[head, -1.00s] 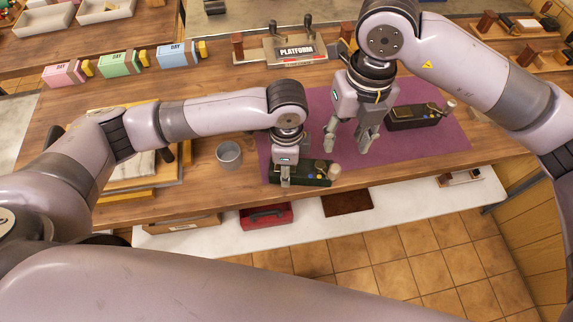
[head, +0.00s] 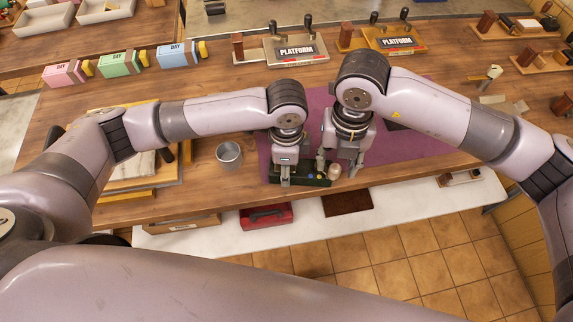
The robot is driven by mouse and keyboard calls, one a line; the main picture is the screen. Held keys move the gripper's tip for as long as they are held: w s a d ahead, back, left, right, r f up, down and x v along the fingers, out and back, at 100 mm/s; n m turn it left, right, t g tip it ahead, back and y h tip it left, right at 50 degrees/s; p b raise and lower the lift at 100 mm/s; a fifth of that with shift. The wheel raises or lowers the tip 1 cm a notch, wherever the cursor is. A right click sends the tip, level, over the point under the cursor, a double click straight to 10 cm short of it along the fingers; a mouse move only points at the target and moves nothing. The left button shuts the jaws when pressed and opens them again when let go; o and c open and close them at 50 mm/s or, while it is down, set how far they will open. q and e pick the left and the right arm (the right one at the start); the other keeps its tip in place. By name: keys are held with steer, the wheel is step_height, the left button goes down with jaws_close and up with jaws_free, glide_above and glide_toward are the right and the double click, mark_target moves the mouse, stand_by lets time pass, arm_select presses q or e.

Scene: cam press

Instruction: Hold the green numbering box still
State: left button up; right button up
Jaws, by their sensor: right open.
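The green numbering box (head: 312,183) lies on the near edge of the purple mat (head: 263,150), close to the table's front edge. A pale round knob (head: 334,171) shows at its right end. My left gripper (head: 286,180) is down at the box's left part. Its fingers overlap the box, and I cannot tell whether they are shut on it. My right gripper (head: 337,168) is open above the box's right end, around the knob in the picture. Whether it touches the box is not clear. My grippers and wrists hide part of the box.
A grey metal cup (head: 229,155) stands left of the mat. Two platform stamps (head: 296,50) (head: 397,40) and several coloured DAY boxes (head: 120,63) stand farther back.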

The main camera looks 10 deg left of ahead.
mark_target(336, 167)
steer(key=shift+f, duration=1.7)
jaws_close()
